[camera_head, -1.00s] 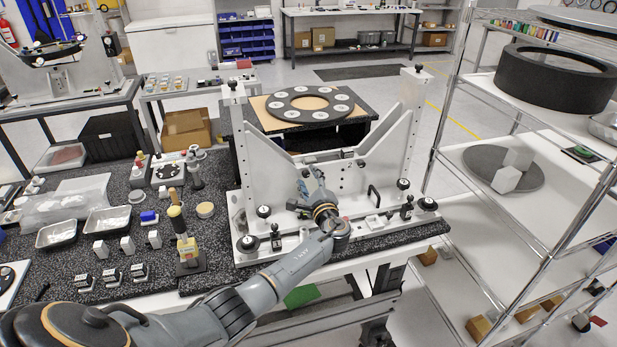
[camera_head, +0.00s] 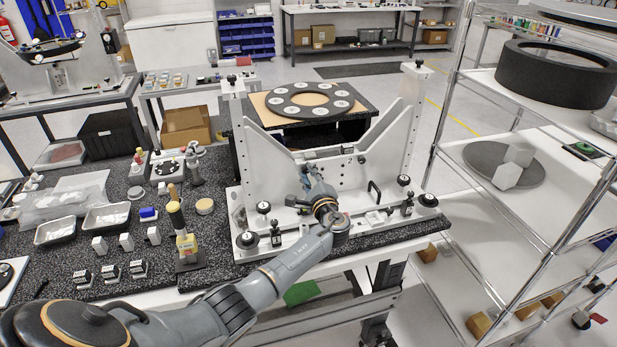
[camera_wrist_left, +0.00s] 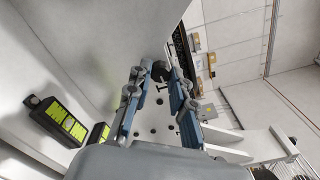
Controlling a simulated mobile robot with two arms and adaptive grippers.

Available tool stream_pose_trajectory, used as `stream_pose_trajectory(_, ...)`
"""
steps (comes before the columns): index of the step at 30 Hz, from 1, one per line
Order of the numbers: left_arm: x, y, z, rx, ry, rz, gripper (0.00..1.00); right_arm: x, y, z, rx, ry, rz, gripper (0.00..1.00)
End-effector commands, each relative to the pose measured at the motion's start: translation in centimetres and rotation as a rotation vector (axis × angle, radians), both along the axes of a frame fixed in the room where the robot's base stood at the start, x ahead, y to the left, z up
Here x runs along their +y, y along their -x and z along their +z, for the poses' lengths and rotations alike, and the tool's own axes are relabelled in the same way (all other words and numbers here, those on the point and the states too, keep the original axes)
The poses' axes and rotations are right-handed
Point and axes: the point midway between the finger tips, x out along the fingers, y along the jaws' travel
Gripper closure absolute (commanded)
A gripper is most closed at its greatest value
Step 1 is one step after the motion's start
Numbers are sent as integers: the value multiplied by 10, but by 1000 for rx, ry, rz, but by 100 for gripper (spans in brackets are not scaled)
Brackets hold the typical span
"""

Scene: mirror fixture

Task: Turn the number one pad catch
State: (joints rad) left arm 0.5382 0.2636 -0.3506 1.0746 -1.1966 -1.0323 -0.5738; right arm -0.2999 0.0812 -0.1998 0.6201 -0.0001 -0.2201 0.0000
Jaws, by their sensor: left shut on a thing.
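The white mirror fixture (camera_head: 340,179) stands on the speckled bench, with a back plate between two uprights. My left gripper (camera_head: 304,168) reaches the left part of its back plate. In the left wrist view, the two blue-grey fingers of the gripper (camera_wrist_left: 160,92) point at the plate, with a dark round knob (camera_wrist_left: 158,72) between their tips. This knob looks like the number one pad catch, but its turn angle is hard to read. The gripper is shut on it. My right gripper is not in view.
Black knobs stand along the fixture's front base, such as the left knob (camera_head: 247,240). A wire shelf (camera_head: 480,160) is at the right. In the left wrist view, black-and-green pads (camera_wrist_left: 57,121) are at the left.

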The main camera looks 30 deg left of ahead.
Motion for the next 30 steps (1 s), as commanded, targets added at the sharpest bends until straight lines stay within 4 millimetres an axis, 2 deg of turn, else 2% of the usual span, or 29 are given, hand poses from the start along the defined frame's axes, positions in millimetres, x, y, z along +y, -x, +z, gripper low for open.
stream_pose_trajectory(10,1,0,-8,-197,166,1,100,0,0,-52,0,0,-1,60)
stream_pose_trajectory(30,0,0,-7,-682,582,2,100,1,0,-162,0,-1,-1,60)
